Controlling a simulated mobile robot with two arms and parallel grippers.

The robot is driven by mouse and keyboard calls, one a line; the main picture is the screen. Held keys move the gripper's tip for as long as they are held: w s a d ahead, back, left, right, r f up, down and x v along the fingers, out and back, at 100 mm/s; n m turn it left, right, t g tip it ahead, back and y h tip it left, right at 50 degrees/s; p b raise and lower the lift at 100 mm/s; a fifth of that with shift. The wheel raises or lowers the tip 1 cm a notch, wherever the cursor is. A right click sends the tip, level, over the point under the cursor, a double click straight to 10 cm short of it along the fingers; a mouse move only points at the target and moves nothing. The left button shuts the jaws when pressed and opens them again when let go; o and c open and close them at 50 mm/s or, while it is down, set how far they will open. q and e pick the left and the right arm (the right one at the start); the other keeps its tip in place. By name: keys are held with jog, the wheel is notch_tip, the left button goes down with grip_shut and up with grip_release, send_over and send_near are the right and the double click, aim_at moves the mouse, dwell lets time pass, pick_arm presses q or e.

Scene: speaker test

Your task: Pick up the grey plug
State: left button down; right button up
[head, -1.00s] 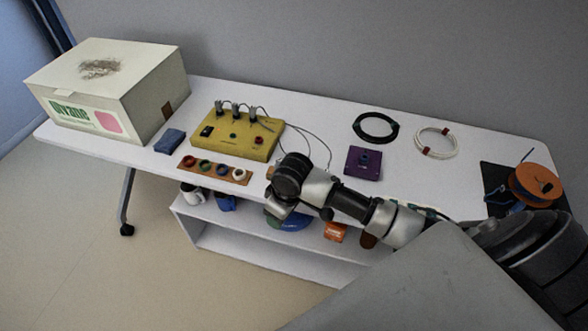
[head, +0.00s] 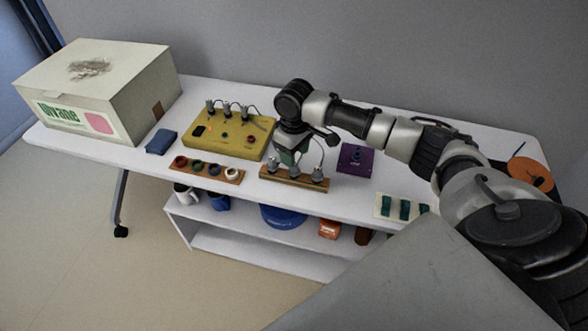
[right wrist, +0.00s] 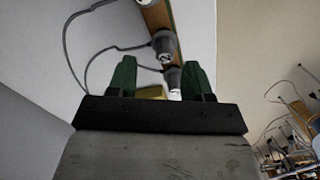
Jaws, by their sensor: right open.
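Several grey plugs with thin cables stand on a wooden strip (head: 290,181) at the table's front; one is the right-hand plug (head: 318,175). Which one the task means I cannot tell. My right gripper (head: 287,158) is above and just behind this strip, pointing down, its green fingers partly hidden by its body. In the right wrist view the open green fingers (right wrist: 157,78) have plugs ahead of and between them, such as the nearer plug (right wrist: 172,79) and the farther plug (right wrist: 165,46). Nothing is visibly held. My left gripper is out of view.
A yellow box (head: 205,143) with more grey plugs on top stands left of my right gripper. A strip with coloured rings (head: 206,171), a blue block (head: 161,141) and a large carton (head: 80,100) are farther left. A purple box (head: 354,161) is to the right.

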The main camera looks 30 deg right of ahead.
aim_at(294, 171)
jog(key=f, duration=0.5)
jog(key=shift+s+a+f, duration=0.2)
jog(key=shift+f, duration=0.1)
jog(key=shift+c, duration=0.4)
jog(key=c, duration=0.7)
